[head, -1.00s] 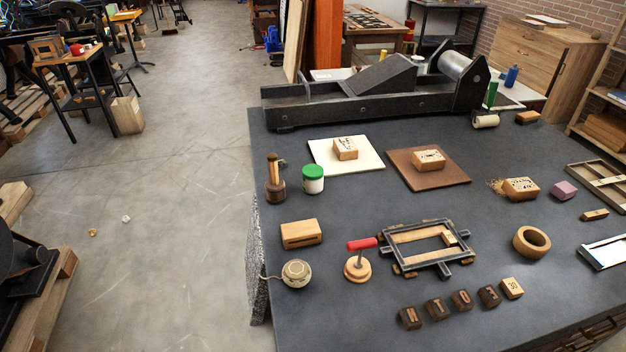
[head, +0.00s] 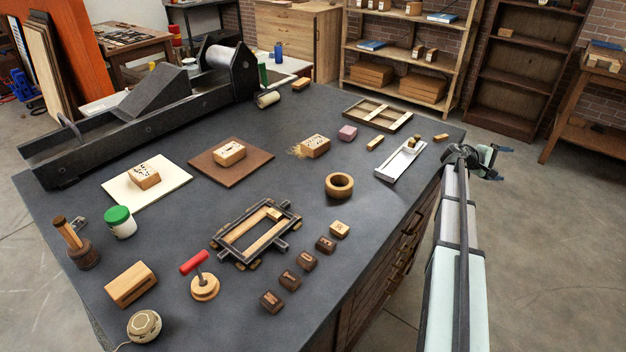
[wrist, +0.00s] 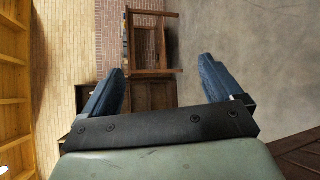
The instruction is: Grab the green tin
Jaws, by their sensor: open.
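A small white tin with a green lid (head: 120,222) stands upright on the dark table (head: 300,120), left of centre in the head view. A plain green cylinder (head: 263,75) stands farther back, by the roller of the press. My gripper (head: 500,162) is beyond the table's right edge, far from both green things. In the wrist view its two blue fingers are spread wide with nothing between them (wrist: 165,88). That view looks toward the shelves and floor, and neither green thing shows there.
The long black press (head: 140,125) lies along the back left. A wooden-handled tool (head: 78,245) stands just left of the lidded tin. A cream board (head: 165,190) lies behind it, and a wooden block (head: 131,284) in front. A metal frame (head: 235,250) lies right.

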